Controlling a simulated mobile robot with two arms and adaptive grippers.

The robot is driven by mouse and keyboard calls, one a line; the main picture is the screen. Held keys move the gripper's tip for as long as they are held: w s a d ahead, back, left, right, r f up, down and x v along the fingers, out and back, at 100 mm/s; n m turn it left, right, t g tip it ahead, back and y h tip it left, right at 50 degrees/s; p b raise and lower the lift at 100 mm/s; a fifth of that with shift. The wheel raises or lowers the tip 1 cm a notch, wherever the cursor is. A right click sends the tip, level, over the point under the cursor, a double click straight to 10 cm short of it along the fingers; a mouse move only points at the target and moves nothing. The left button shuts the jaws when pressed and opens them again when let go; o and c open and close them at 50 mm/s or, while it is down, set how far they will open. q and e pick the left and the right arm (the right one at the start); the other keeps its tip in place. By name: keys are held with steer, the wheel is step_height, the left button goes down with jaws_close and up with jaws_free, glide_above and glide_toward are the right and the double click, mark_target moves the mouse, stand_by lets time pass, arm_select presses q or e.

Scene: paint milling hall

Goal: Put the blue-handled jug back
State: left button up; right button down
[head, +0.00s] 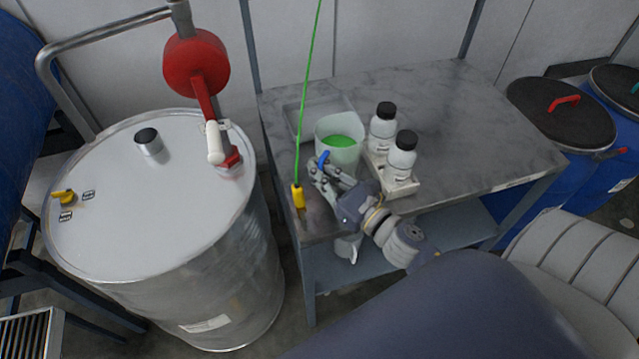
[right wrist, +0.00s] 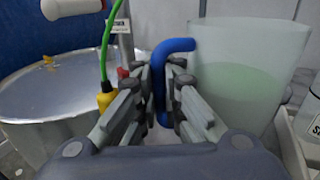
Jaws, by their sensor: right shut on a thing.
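The jug (head: 336,152) is translucent with green liquid inside and a blue handle (head: 323,158). It stands on the grey bench near its left front part, and I cannot tell whether its base touches the surface or the clear tray behind it. My right gripper (head: 326,173) is shut on the blue handle. In the right wrist view the handle (right wrist: 165,75) sits between the two fingers, with the jug body (right wrist: 240,80) just to the right. My left gripper is not in view.
A clear tray (head: 291,116) lies behind the jug. Two black-capped bottles (head: 402,155) stand in a white holder to the right. A steel drum (head: 110,235) with a red pump is left. The bench's right part (head: 480,130) is clear.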

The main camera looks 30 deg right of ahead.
step_height(320, 180, down, 4)
stand_by(0.4)
steer(key=shift+f+b, duration=0.2)
steer(key=shift+b, duration=0.15)
steer(key=c, duration=1.7)
jaws_free()
steer(key=shift+f, duration=0.1)
steer(key=shift+s, duration=0.1)
